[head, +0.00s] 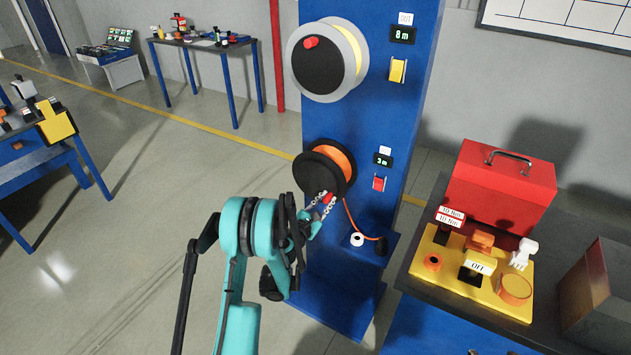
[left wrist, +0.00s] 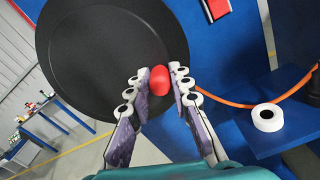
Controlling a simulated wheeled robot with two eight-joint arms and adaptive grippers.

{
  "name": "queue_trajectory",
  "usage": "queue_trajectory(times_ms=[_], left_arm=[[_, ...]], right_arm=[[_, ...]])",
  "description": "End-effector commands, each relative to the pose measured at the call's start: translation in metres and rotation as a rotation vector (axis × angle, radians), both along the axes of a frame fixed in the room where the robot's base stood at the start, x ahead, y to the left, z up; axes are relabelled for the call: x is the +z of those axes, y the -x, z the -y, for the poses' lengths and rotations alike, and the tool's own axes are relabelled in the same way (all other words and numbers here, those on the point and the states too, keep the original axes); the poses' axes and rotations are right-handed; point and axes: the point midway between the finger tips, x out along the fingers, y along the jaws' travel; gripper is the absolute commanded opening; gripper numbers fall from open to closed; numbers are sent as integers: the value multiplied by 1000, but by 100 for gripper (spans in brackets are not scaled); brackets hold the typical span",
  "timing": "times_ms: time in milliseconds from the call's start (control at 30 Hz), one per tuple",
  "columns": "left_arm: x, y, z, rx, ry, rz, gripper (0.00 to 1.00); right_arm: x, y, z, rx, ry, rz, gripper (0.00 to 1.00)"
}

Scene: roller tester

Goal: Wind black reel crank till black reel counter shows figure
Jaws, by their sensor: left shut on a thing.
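The black reel (head: 319,172) with orange cable is on the blue column, below a grey-rimmed reel. Its red crank knob (head: 328,198) is at the lower edge of the reel face; in the left wrist view the red knob (left wrist: 160,80) is between the fingertips. My left gripper (head: 327,203) is shut on this knob, and it also shows in the left wrist view (left wrist: 158,84). The black reel counter (head: 383,160) to the right of the reel shows a green figure that looks like 3 m. My right gripper is not in view.
The upper reel (head: 357,50) has its own red knob and a counter (head: 402,35) reading 8 m. A white ring (head: 357,240) sits on the column's low blue shelf. A red toolbox (head: 500,185) and yellow panel (head: 450,262) stand on the right bench.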

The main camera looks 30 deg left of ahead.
Motion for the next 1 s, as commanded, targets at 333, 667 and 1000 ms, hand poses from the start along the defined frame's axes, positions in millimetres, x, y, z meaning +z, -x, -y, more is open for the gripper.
queue_trajectory(times_ms=[333,667,1000], left_arm=[[-9,-1,-7,8,-155,12,0],[-17,-1,-17,10,-312,25,0],[-27,-2,-30,9,-570,44,0]], right_arm=[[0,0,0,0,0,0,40],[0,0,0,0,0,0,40],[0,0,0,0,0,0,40]])
